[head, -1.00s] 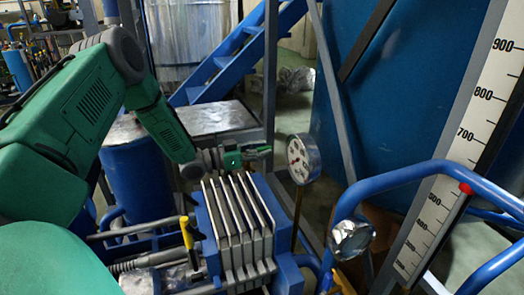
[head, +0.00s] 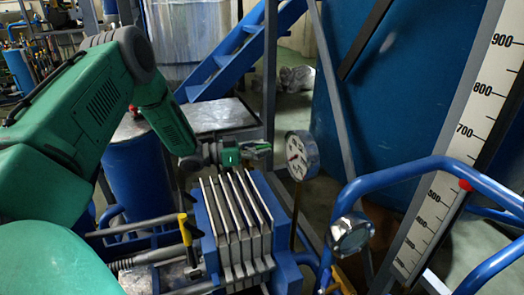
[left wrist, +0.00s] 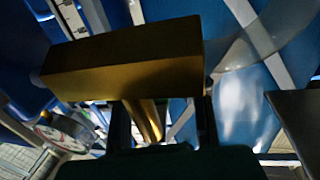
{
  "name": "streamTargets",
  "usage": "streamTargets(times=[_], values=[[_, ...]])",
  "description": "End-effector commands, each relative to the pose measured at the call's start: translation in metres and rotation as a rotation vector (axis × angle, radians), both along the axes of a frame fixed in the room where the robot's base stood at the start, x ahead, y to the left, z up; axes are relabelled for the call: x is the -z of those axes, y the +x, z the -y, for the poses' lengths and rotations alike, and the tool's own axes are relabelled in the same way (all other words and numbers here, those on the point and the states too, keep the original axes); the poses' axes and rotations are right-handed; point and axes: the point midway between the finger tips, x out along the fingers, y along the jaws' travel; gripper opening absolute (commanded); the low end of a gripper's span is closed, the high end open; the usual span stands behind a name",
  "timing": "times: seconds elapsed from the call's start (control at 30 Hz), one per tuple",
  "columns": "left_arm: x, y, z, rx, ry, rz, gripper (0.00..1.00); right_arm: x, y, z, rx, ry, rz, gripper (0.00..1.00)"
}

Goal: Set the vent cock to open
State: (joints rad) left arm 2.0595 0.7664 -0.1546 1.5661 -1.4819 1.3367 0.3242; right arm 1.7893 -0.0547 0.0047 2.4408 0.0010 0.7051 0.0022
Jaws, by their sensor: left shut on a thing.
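My left gripper (head: 258,149) is in the head view, just left of the round gauge and above the plate stack. It looks small and dark there, and what it holds is too small to tell. In the left wrist view a brass-coloured bar (left wrist: 125,65) lies across the upper middle, close to the camera, with a brass stem (left wrist: 150,122) running down behind it. The dark fingers of my left gripper (left wrist: 162,125) meet the bar, and the bar hides their tips. The bar may be the vent cock's handle; I cannot tell its setting. My right gripper is not in view.
The white-faced gauge (head: 302,156) stands close to the right of my left gripper. A blue frame with metal plates (head: 236,215) and a yellow-handled lever (head: 185,229) is below. Blue tubes (head: 425,172) and a numbered scale (head: 470,130) are at the right.

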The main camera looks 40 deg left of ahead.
Motion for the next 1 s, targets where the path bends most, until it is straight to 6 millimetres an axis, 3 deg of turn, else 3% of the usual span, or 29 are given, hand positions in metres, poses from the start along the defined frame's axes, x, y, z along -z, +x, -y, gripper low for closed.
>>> streamTargets(times=[0.03, 0.7, 0.73, 0.8, 1.0], values=[[-0.0098, 0.0044, 0.005, 0.009, -0.007, 0.022, 0.0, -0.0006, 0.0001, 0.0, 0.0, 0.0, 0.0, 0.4], [-0.0101, 0.0044, 0.0058, 0.01, -0.006, 0.022, 0.0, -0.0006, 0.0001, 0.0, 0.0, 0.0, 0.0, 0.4], [-0.0101, 0.0045, 0.0057, 0.01, -0.006, 0.022, 0.2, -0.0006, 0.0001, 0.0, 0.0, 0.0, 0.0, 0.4], [-0.0093, 0.0041, 0.0052, 0.009, -0.005, 0.02, 0.36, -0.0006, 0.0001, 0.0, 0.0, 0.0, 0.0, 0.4], [-0.0041, 0.0031, 0.0013, 0.006, -0.005, 0.012, 0.36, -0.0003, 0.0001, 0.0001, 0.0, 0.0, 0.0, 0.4]])
